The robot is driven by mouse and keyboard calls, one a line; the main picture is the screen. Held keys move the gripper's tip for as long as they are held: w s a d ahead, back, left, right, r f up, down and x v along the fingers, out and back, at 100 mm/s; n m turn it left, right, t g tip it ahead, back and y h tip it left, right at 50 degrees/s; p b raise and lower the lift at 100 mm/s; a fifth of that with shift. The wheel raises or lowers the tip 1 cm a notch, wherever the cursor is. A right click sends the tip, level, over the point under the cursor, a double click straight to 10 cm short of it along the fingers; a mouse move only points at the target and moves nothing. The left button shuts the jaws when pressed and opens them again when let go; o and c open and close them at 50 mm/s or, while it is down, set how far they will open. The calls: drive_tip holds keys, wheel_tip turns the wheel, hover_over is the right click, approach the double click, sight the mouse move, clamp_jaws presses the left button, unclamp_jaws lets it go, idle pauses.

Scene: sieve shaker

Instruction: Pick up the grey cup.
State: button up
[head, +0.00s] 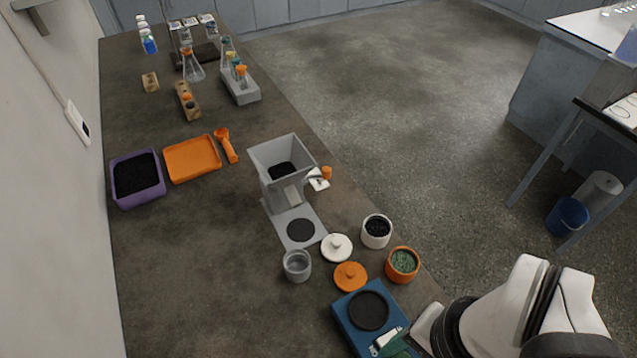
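The grey cup (297,265) stands upright on the dark bench, just in front of the grey hopper machine, and looks empty. It stands apart from the white lid and the orange lid to its right. My arm reaches in from the bottom right corner, well to the right of the cup and beside the blue scale. No fingertips of my gripper can be made out. Nothing of my arm touches or hides the cup.
Near the cup are the hopper machine (296,190), white lid (337,247), orange lid (350,276), white jar (376,231), orange jar (402,262) and blue scale (346,325). The purple tray (125,200) and orange tray (193,161) stand farther back. Bench left of the cup is clear.

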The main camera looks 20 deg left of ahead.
drive_tip(key=o, duration=0.6)
drive_tip(key=w+f+n+g+h, duration=0.25)
drive_tip(key=n+h, duration=0.25)
drive_tip(key=n, duration=0.4)
drive_tip(key=n+t+h, duration=0.1)
drive_tip(key=n+t, duration=1.4)
drive_tip(key=n, duration=1.4)
approach(289, 271)
drive_tip(key=x, duration=1.3)
